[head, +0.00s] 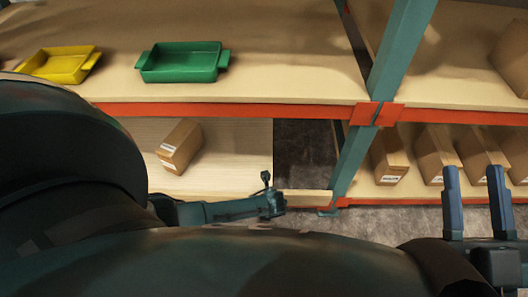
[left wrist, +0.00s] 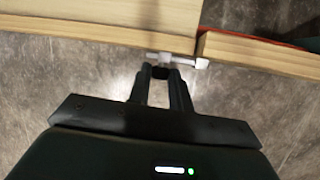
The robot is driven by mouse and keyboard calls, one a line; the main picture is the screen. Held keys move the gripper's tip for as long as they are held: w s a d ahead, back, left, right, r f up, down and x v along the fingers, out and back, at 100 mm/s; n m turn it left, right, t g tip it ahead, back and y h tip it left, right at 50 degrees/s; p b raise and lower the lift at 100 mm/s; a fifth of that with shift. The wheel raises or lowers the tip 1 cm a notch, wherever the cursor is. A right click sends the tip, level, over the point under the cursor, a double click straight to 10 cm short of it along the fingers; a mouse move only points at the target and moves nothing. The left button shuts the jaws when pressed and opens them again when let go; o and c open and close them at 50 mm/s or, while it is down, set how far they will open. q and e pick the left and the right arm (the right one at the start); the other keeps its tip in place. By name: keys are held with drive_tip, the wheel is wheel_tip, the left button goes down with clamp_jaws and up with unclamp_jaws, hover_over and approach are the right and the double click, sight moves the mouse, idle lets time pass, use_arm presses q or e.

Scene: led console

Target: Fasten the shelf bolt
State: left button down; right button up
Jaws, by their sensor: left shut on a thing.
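The shelf bolt (left wrist: 186,60) is a small pale metal piece at the front edge of the shelf boards in the left wrist view. It lies across the narrow gap between two boards. My left gripper (left wrist: 161,72) is shut on the bolt, with its fingertips close together at the bolt's near side. In the head view my left gripper (head: 272,204) is small and dark at the lower shelf's front edge, and the bolt is hard to make out there. My right gripper (head: 475,205) is open and empty at the lower right, its two fingers upright and apart.
The lower shelf (head: 225,160) carries a cardboard box (head: 179,147); a dark opening lies to its right. The upper shelf (head: 280,75) holds a yellow tray (head: 60,64) and a green tray (head: 182,62). A teal post (head: 398,50) divides the racks. Several boxes stand right of it.

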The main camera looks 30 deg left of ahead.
use_arm(q)
drive_tip(key=c, duration=1.3)
unclamp_jaws()
drive_tip(key=shift+w+d, duration=0.2)
drive_tip(key=shift+d, duration=0.1)
drive_tip(key=shift+a, duration=0.1)
